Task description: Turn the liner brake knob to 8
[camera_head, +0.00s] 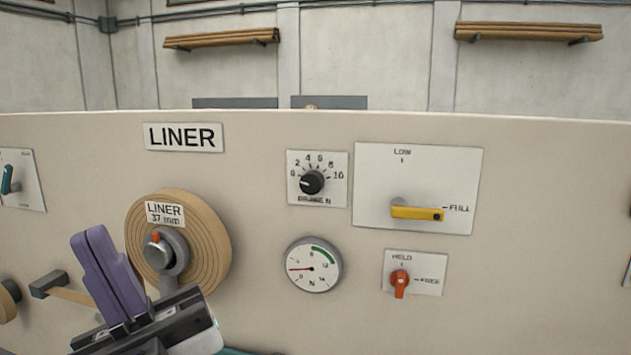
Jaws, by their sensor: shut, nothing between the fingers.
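The liner brake knob (312,182) is a round black knob on a white dial plate (341,198) marked 0 to 10, right of the centre of the beige panel. A small light mark on the knob appears to face left, toward the low end of the scale; its exact reading is too small to tell. My gripper (88,236) has purple fingers, shut together and empty. It is at the lower left, in front of the liner roll's left side, well apart from the knob.
A round gauge (314,265) sits below the dial, its red needle pointing left. A yellow LOW/FULL lever (417,213) points right toward FULL. Below it, a red HELD/FREE knob (400,281) points down. The liner roll (205,245) on its hub lies between my gripper and the dial.

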